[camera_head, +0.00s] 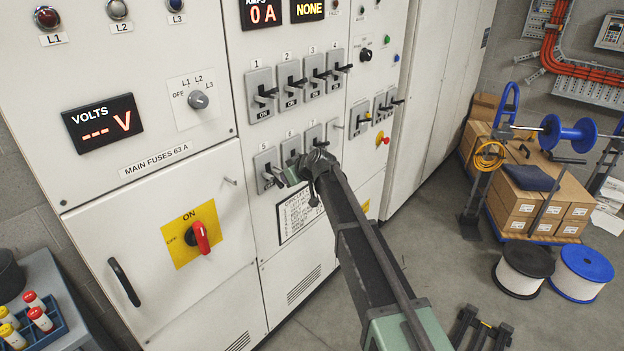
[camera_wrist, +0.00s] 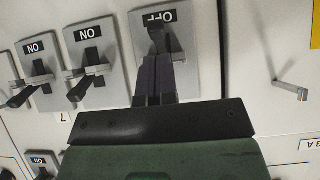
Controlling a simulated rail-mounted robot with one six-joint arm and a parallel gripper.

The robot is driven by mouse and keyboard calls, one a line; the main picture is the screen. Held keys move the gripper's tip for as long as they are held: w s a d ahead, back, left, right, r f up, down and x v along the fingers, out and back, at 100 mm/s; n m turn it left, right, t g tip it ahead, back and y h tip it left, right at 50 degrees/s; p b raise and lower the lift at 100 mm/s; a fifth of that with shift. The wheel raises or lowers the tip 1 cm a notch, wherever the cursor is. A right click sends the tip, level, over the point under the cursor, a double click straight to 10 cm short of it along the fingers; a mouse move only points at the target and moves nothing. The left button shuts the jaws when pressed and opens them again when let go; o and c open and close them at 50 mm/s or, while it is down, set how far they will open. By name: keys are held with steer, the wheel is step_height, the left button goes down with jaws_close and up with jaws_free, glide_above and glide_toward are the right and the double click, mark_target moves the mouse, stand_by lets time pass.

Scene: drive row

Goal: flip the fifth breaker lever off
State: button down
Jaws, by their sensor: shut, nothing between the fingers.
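The fifth breaker (camera_head: 264,163) is a grey plate with a black lever, at the left end of the lower row in the head view. In the wrist view, which is upside down, its plate (camera_wrist: 190,75) carries a label that reads OFF. Its black lever (camera_wrist: 173,42) lies just beyond the fingertips. My gripper (camera_head: 273,179) is at this breaker, and in the wrist view its dark fingers (camera_wrist: 156,62) are together with nothing between them. They overlap the lever in the picture; I cannot tell if they touch it. They hide part of the plate.
Neighbouring breakers in the lower row, such as the one beside the fifth (camera_wrist: 88,60), show ON labels. The upper row (camera_head: 290,83) of breakers sits above. A metal latch (camera_wrist: 290,90) stands out on the cabinet front beside the fifth breaker. My arm hides part of the lower row.

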steer(key=shift+s+a+r+p, duration=0.1)
steer(key=shift+a+r+p, duration=0.05)
steer(key=shift+r+p, duration=0.35)
steer(key=shift+s+a+r+p, duration=0.1)
steer(key=shift+a+r+p, duration=0.05)
steer(key=shift+r+p, duration=0.3)
steer(key=s+d+r+p, duration=0.3)
steer(key=s+d, duration=0.2)
steer(key=d, duration=0.2)
steer(key=shift+s+d+r, duration=0.2)
steer(key=shift+s, duration=0.2)
steer(key=s+d+f+m+g+h, duration=0.2)
steer(key=s+d+m, duration=0.1)
steer(key=s+d, duration=0.4)
steer(key=s+d+f+m+g+h, duration=0.2)
steer(key=s+d, duration=0.5)
steer(key=s, duration=0.7)
steer(key=s+d+f+m+g+h, duration=0.2)
steer(key=s+d+m+h, duration=0.2)
steer(key=s+d, duration=0.3)
steer(key=s+m, duration=0.1)
steer(key=s, duration=0.3)
steer(key=shift+s+d+f+g, duration=0.2)
steer(key=shift+s+d+g, duration=0.05)
steer(key=shift+d+g, duration=0.05)
